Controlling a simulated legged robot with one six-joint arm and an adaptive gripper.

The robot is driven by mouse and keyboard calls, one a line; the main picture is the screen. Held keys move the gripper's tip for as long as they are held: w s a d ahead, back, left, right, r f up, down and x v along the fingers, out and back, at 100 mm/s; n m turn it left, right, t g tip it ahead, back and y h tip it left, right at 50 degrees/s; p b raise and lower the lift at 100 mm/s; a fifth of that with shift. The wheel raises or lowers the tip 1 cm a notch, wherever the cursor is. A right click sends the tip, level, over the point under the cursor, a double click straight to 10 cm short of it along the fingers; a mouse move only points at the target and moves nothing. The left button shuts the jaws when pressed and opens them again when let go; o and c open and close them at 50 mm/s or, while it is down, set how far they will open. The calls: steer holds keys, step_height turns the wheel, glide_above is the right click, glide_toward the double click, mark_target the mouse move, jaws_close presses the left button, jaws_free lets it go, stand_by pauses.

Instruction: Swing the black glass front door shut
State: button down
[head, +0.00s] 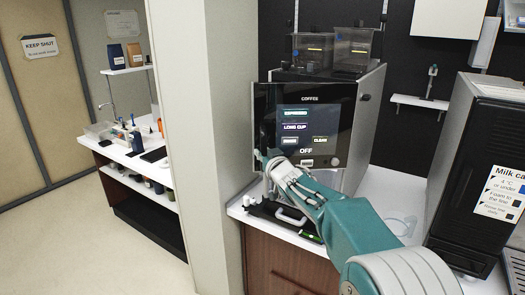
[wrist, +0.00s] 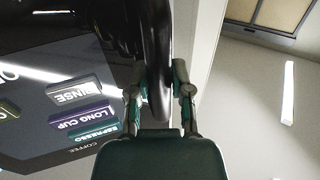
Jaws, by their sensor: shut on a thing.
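The black glass front door (head: 268,125) belongs to the coffee machine (head: 362,125) on the counter. Its panel shows COFFEE, LONG CUP and OFF. The door's left edge reaches out past the machine body, beside the pale column; I cannot tell exactly how far it stands open. My gripper (head: 267,160) is at the door's lower left edge. In the wrist view the door (wrist: 45,85) fills the left side, with its labels upside down. My gripper (wrist: 160,78) is shut on a dark curved piece along the door's edge, one finger on each side. The grasp itself is partly hidden in the head view.
The pale column (head: 190,110) stands close left of the door. Bean hoppers (head: 330,50) top the machine. A black drip tray (head: 287,215) sits below the door. A dark milk cabinet (head: 470,150) stands right. Floor at the left is clear.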

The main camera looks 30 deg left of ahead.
steer(key=shift+w+d+x, duration=0.1)
steer(key=shift+w+x, duration=0.05)
steer(key=shift+x, duration=0.75)
steer(key=shift+w+d+x, duration=0.1)
steer(key=shift+x, duration=0.8)
steer(key=shift+w+d+x, duration=0.15)
steer(key=shift+x, duration=0.75)
steer(key=shift+c, duration=2.3)
jaws_free()
steer(key=shift+d, duration=0.1)
